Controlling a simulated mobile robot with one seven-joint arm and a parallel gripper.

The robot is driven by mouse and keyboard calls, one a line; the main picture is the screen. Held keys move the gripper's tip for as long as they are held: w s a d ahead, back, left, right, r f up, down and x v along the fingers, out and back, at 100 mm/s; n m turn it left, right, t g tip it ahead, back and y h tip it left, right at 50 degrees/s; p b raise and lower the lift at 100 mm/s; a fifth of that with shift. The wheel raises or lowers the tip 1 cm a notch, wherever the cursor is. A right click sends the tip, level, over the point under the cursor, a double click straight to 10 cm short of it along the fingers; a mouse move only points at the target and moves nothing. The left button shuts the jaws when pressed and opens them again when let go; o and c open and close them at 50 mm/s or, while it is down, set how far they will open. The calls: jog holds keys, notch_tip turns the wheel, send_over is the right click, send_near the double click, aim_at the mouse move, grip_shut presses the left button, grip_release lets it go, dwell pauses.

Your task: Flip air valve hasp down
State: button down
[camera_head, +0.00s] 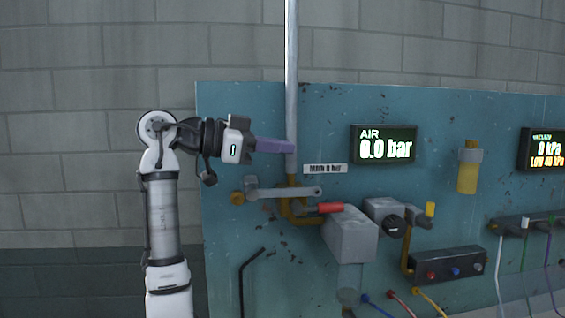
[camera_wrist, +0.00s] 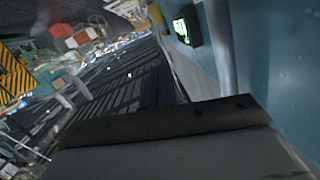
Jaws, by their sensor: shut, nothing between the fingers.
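The air valve assembly sits on the teal panel below the vertical pipe. Its grey lever (camera_head: 285,192) lies roughly horizontal, with a brass fitting at its left end. A red-tipped handle (camera_head: 330,208) points right, just below the lever's right end. I cannot tell for sure which of these parts is the hasp. My gripper (camera_head: 291,147) is in front of the vertical pipe, above the lever and apart from it. Its purple fingers are shut and empty, pointing right. In the wrist view the dark gripper body fills the bottom, and the valve does not show.
The vertical pipe (camera_head: 291,60) rises behind my fingertips. The AIR display (camera_head: 384,145) reads 0.0 bar. A grey box (camera_head: 350,235), a black knob (camera_head: 392,226) and a yellow cylinder (camera_head: 468,172) stick out to the right. The panel above the lever's left end is bare.

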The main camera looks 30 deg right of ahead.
jog(key=a+r, duration=0.4)
jog(key=shift+w+a+r+b, duration=0.25)
jog(key=shift+w+r+b, duration=0.1)
jog(key=shift+w, duration=0.1)
